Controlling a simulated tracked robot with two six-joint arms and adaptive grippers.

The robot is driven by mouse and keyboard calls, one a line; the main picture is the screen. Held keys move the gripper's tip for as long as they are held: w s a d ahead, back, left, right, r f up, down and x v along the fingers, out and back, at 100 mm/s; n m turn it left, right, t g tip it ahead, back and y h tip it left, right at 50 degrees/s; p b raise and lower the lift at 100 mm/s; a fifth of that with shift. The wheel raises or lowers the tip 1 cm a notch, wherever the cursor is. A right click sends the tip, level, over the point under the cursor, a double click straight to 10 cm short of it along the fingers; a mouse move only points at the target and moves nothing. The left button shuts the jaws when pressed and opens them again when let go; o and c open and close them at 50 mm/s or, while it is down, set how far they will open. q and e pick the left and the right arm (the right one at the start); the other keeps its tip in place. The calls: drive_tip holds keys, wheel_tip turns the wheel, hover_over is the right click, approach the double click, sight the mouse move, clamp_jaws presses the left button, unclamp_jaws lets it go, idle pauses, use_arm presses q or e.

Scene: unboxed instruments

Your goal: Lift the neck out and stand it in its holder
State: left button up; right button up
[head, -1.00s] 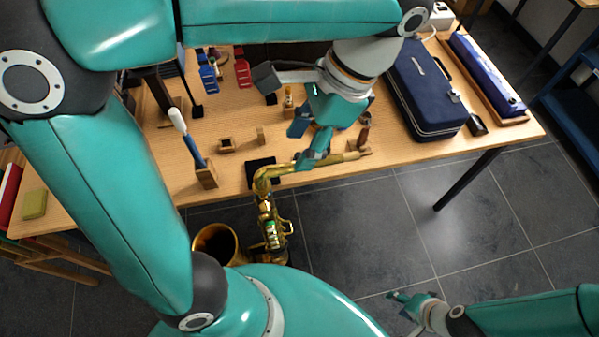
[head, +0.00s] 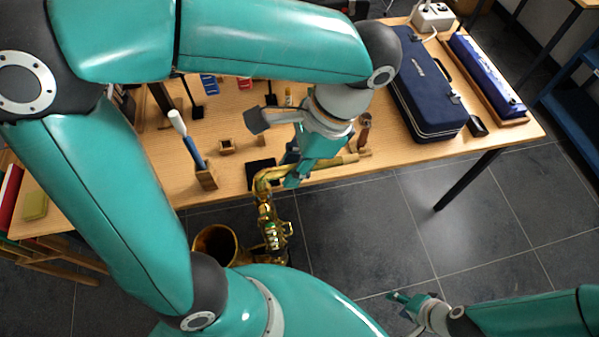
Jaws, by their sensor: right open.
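The neck (head: 333,164) is a curved gold tube. It runs from the top of the gold saxophone body (head: 272,228) to the right, over the table's front edge. My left gripper (head: 292,172) points down at the neck near its bend, with a finger visible on either side of it. Its palm hides part of the contact, so I cannot tell if it grips the neck. My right gripper (head: 405,302) is open and empty, low over the floor at the right. I cannot tell for sure which wooden piece is the holder; a small block with a square hole (head: 226,147) stands on the table.
A wooden stand with a white-tipped blue swab (head: 190,146) stands left of the neck. A brown wooden peg (head: 364,132) stands behind its right end. A dark pad (head: 260,168) lies near the front edge. A blue case (head: 425,90) fills the table's right side.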

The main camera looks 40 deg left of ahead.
use_arm(q)
clamp_jaws()
